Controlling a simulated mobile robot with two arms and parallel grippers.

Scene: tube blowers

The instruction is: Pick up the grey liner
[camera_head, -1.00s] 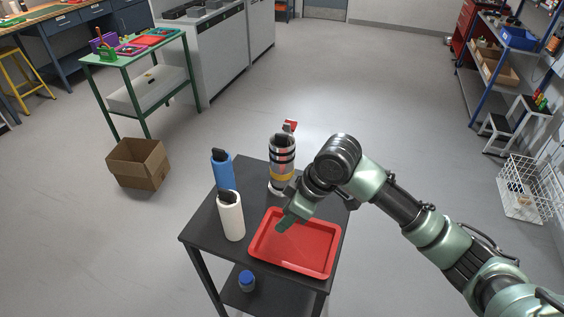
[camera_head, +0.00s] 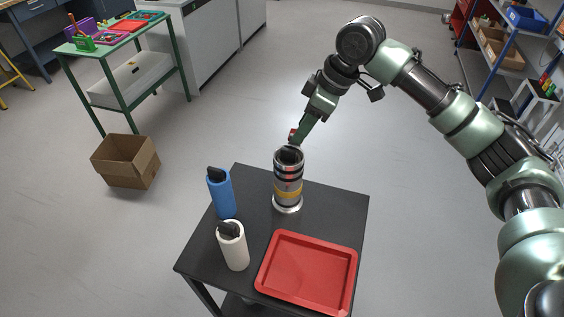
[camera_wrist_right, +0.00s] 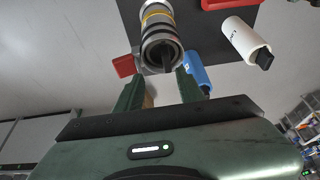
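A steel cylinder with black and yellow bands (camera_head: 288,185) stands upright on the dark table. A dark grey tab sticks out of its open top (camera_head: 290,154); it also shows in the right wrist view (camera_wrist_right: 165,56). This may be the grey liner; any part inside the cylinder is hidden. My right gripper (camera_head: 297,142) is at the cylinder's top, on its far side. In the right wrist view its two green fingers (camera_wrist_right: 161,84) are apart, with the tab ahead of the gap; I cannot tell whether they touch it. My left gripper is not in view.
A blue tube (camera_head: 221,196) and a white tube (camera_head: 235,250), each with a dark tab, stand left of the cylinder. An empty red tray (camera_head: 305,272) lies at the front right. A red part (camera_wrist_right: 124,66) sits beside the cylinder. The table's right back is clear.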

